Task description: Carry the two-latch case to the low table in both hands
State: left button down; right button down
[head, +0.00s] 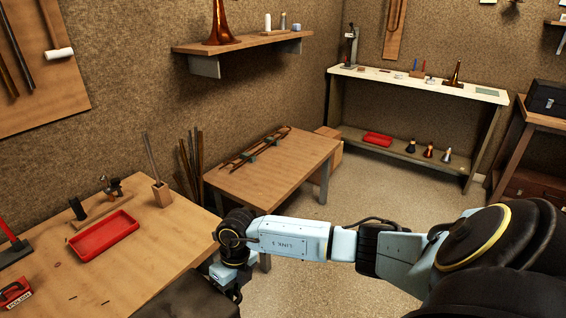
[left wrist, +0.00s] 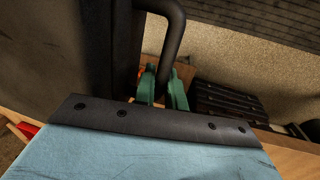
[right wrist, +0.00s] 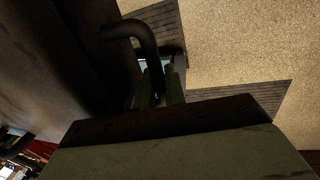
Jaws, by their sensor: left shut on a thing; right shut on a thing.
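The case (head: 185,299) shows as a dark slab at the bottom edge of the head view, mostly cut off; no latches show. My right gripper (head: 232,287) is at its right side. In the right wrist view its green fingers (right wrist: 158,90) are shut on a dark bent handle (right wrist: 146,42) beside the case wall (right wrist: 50,55). In the left wrist view my left gripper (left wrist: 163,92) is shut on a similar handle (left wrist: 170,45) at the case wall (left wrist: 60,50). The low table (head: 258,180), wooden, stands beyond my right forearm, with a dark rack (head: 262,147) on it.
A workbench (head: 150,240) at left, close to the case, holds a red tray (head: 104,234) and tools. Rods (head: 190,160) stand between bench and low table. A white-topped bench (head: 415,84) is at the back. Floor (head: 375,190) is clear right of the low table.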

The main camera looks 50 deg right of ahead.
aim_at(288, 161)
jog(key=u, duration=0.05)
jog(key=k, duration=0.5)
jog(key=z, duration=0.85)
jog(key=i, duration=0.5)
jog(key=z, duration=1.1)
jog(key=i, duration=0.7)
jog(key=z, duration=0.6)
jog(key=i, duration=1.85)
jog(key=u, duration=0.2)
jog(key=i, duration=0.9)
jog(key=u, duration=0.95)
jog(key=i, duration=0.55)
jog(key=u, duration=0.55)
